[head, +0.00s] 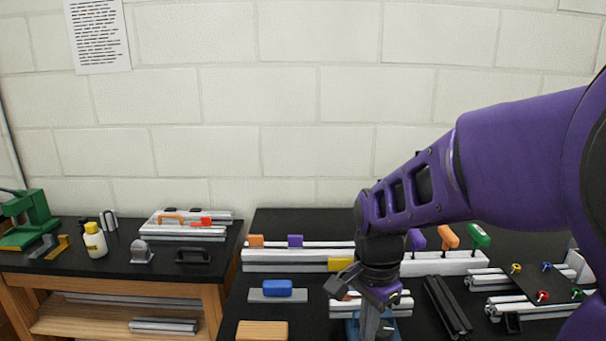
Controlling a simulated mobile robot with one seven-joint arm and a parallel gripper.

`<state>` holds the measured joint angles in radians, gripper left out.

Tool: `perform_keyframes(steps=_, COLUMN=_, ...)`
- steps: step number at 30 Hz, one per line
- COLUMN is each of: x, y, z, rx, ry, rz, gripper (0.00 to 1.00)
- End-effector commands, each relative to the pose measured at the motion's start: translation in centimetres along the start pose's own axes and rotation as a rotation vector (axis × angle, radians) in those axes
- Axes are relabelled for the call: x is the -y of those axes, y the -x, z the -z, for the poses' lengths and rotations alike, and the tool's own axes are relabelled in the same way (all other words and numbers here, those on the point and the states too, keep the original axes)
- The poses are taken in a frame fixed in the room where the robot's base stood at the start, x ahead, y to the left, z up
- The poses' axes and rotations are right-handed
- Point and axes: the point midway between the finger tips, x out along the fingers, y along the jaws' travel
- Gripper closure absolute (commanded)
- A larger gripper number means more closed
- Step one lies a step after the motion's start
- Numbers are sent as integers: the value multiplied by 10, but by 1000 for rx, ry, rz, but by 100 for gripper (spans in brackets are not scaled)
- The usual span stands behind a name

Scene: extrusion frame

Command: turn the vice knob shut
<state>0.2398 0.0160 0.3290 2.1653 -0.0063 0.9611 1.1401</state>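My gripper (370,318) hangs from my purple arm and points down over the front of the right black bench. Its fingertips run to the bottom edge of the head view, and I cannot tell whether they are open or shut. A blue body (402,327), which looks like the vice, stands on the bench right below and behind my gripper. The gripper hides most of it. The vice knob cannot be made out, and I cannot tell whether the gripper touches it.
Aluminium extrusions with orange and purple blocks (295,241) lie behind. A blue block on a grey plate (278,289) and a wooden block (262,331) lie left. A black extrusion (447,307) and a frame with coloured knobs (530,297) lie right. A gap separates the left bench (115,271).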

Motion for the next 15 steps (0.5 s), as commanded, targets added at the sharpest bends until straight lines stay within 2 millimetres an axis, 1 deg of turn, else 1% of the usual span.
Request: perform_keyframes(steps=15, x=0, y=0, z=5, rx=1, ry=0, rz=0, gripper=100)
